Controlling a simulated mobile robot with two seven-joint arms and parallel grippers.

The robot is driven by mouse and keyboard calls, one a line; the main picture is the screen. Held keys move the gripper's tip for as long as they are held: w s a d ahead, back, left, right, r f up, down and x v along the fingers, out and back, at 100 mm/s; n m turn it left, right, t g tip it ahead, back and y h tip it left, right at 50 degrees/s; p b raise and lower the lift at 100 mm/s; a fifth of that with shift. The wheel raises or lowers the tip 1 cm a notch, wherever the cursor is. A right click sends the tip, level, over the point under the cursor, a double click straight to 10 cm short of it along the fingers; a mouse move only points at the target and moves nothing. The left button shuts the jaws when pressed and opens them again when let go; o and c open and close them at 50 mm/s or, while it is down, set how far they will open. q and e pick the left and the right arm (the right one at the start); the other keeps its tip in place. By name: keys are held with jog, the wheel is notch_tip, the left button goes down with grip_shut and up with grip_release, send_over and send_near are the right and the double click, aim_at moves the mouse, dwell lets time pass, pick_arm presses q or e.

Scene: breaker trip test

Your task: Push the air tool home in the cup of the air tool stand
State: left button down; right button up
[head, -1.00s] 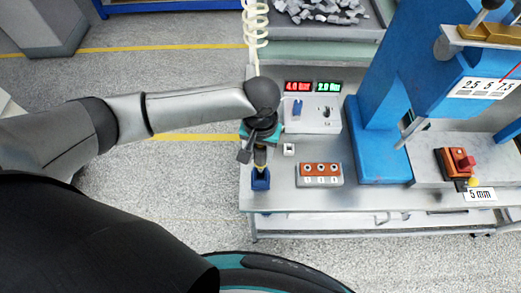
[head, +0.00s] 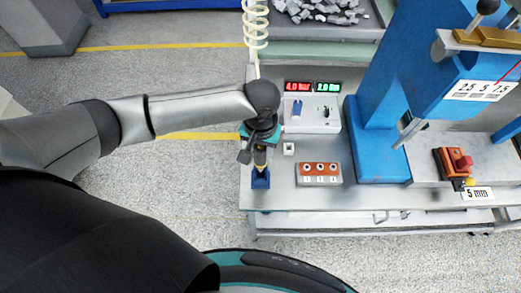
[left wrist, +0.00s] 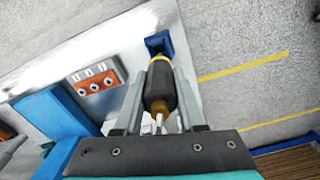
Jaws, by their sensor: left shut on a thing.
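The air tool (left wrist: 160,85) is dark with a yellow collar, and it sits between the two fingers of my left gripper (left wrist: 160,100) in the left wrist view. In the head view the air tool (head: 260,158) shows below my left gripper (head: 259,148), upright over the stand. The blue air tool stand (head: 261,179) is at the left front of the grey bench; it also shows in the left wrist view (left wrist: 158,42). The tool's lower end meets the stand's cup; how deep it sits is hidden. My right gripper is not in view.
An orange block with several round sockets (head: 320,173) stands right of the stand. Behind it is a control box (head: 311,115) with red and green displays. A blue press (head: 378,140) stands at the right. A coiled white hose (head: 256,25) hangs above my left gripper.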

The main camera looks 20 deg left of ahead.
aim_at(260, 164)
pick_arm(q)
jog(key=shift+f+b, duration=1)
jog(key=shift+f, duration=2.05)
jog(key=shift+c, duration=2.1)
grip_release()
notch_tip(260, 164, up, 15)
jog(key=shift+r+p, duration=0.15)
jog(key=shift+p, duration=0.5)
